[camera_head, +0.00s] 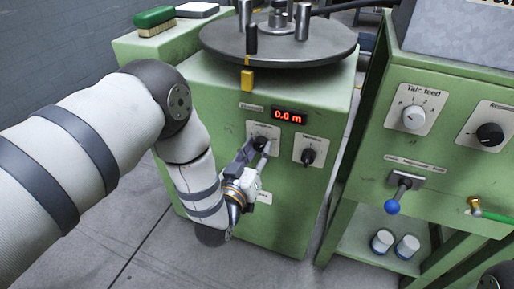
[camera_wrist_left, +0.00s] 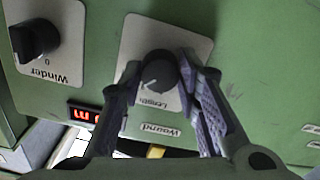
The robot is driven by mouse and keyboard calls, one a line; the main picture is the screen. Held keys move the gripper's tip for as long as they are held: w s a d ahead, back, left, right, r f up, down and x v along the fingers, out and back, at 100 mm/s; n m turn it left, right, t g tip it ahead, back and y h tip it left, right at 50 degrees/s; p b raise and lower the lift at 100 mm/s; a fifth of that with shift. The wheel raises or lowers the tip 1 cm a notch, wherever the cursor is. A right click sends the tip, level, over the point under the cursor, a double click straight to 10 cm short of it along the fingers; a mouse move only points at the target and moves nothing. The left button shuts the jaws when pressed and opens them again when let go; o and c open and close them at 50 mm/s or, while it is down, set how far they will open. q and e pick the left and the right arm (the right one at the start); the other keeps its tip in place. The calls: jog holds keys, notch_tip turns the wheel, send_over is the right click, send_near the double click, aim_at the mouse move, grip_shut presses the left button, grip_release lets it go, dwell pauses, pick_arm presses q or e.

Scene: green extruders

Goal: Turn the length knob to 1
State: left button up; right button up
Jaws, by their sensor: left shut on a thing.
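The length knob (camera_wrist_left: 160,72) is a black round knob on a pale plate (camera_wrist_left: 136,42) labelled "Length", which appears upside down in the left wrist view. A small light mark shows on the knob's lower left there; I cannot read which number it points to. My left gripper (camera_wrist_left: 161,80) has one finger on each side of the knob and is shut on it. In the head view, my left gripper (camera_head: 258,146) reaches the green cabinet's front and partly covers the knob and its plate. My right gripper is not clearly in view.
A red display (camera_head: 290,116) above the knob reads 0.0 m. The winder knob (camera_head: 308,156) is close to the right. A round metal turntable (camera_head: 278,45) tops the cabinet. Another green machine (camera_head: 440,155) with knobs and a blue-balled lever (camera_head: 393,205) stands right.

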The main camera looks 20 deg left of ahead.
pick_arm(q)
jog(key=n+p, duration=0.1)
jog(key=n, duration=0.3)
jog(key=shift+n, duration=0.4)
jog(key=n, duration=0.5)
jog(key=shift+p, duration=0.35)
jog(key=n, duration=0.5)
jog(key=shift+f+b, duration=0.1)
jog(key=shift+b, duration=0.25)
jog(key=n+b, duration=0.1)
jog(key=n, duration=0.4)
jog(key=shift+n+b, duration=0.4)
jog(key=shift+d, duration=0.1)
jog(key=o, duration=1.2)
jog(key=shift+c, duration=0.2)
